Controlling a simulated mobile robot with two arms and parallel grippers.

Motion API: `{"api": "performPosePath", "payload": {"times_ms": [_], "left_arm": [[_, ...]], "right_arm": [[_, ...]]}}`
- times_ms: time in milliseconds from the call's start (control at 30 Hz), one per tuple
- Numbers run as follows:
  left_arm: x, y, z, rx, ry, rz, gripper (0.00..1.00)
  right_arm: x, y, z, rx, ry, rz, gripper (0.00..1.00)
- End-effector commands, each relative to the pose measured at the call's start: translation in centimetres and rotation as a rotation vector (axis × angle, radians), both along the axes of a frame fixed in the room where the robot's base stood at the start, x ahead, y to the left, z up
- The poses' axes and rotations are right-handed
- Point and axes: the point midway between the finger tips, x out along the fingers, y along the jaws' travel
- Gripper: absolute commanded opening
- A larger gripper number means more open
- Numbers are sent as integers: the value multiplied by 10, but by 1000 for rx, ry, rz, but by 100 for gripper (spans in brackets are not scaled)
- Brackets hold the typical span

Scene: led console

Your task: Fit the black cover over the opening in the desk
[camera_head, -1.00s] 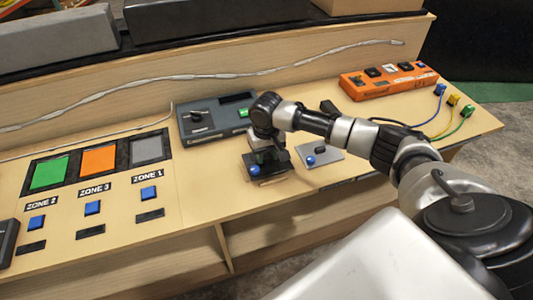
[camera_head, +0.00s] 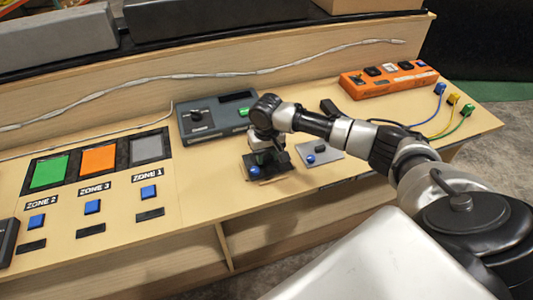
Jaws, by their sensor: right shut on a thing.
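The black cover (camera_head: 250,161) is a dark, flat, roughly square plate at the front middle of the desk (camera_head: 200,182), with a blue knob (camera_head: 255,171) near its front left. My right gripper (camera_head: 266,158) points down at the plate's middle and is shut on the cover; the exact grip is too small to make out. The cover lies at or very close to the desk surface. The opening in the desk is hidden under the cover and gripper, so I cannot tell how well they line up. My left gripper is out of view.
A grey plate with a blue knob (camera_head: 319,154) lies just right of the cover. A dark grey console (camera_head: 215,118) stands behind it. An orange box (camera_head: 388,79) with cables is at the back right. Coloured zone panels (camera_head: 98,159) and blue buttons are at left.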

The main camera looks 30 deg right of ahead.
Motion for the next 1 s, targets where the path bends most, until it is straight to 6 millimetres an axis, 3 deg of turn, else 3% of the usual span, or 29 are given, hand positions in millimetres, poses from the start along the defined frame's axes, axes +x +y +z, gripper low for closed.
{"api": "performPosePath", "payload": {"times_ms": [1000], "left_arm": [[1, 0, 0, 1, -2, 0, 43]], "right_arm": [[0, 0, -12, 1, -1, 0, 9]]}}
